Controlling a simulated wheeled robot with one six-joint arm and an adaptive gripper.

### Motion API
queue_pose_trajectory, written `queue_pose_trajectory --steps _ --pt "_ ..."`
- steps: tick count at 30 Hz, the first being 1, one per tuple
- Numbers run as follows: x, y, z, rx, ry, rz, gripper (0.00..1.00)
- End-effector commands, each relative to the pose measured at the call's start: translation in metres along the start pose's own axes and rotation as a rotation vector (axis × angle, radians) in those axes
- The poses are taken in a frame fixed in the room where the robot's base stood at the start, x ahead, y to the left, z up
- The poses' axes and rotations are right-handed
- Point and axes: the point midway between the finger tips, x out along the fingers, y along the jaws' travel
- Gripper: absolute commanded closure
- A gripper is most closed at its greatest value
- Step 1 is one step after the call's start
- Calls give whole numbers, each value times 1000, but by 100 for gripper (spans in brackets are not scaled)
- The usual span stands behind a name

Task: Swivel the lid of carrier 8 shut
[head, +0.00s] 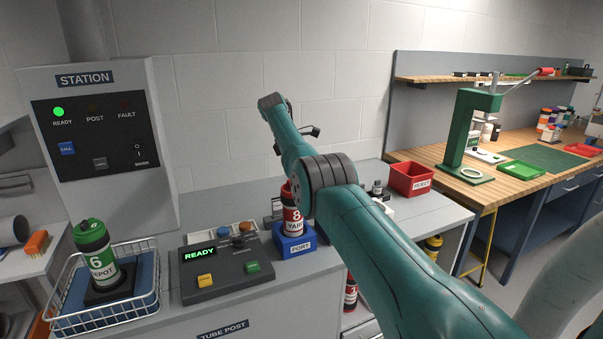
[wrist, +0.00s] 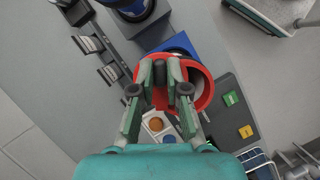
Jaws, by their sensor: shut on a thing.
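Carrier 8 (head: 292,222) is a red and white tube standing upright in the blue port block (head: 294,245); my arm hides its top in the head view. In the wrist view I look down on the carrier's red round top (wrist: 207,101), with a grey inside showing at its right. My gripper (wrist: 166,75) is over the left part of this top, its fingers close together and shut on what looks like the red lid (wrist: 160,97). The fingers hide much of the lid, so I cannot tell exactly how far it covers the opening. My gripper is hidden in the head view.
The control box (head: 228,268) reading READY stands left of the port. Carrier 6 (head: 95,255), green, stands in a wire basket (head: 105,317) at the far left. A red bin (head: 411,179) is at the right. A workbench (head: 512,165) with a green press stands beyond.

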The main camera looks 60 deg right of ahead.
Motion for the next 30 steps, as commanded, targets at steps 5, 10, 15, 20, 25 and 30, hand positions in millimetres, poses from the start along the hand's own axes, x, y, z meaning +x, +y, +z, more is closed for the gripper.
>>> queue_pose_trajectory --steps 5,10,15,20,25,30 --pt "0 -2 0 31 0 -14 100" --pt "0 -3 0 50 0 -21 100" --pt "0 -3 0 58 1 -24 100" --pt "1 -3 0 60 0 -26 100" --pt "1 -3 0 60 0 -25 100" --pt "1 -3 0 60 0 -25 66"
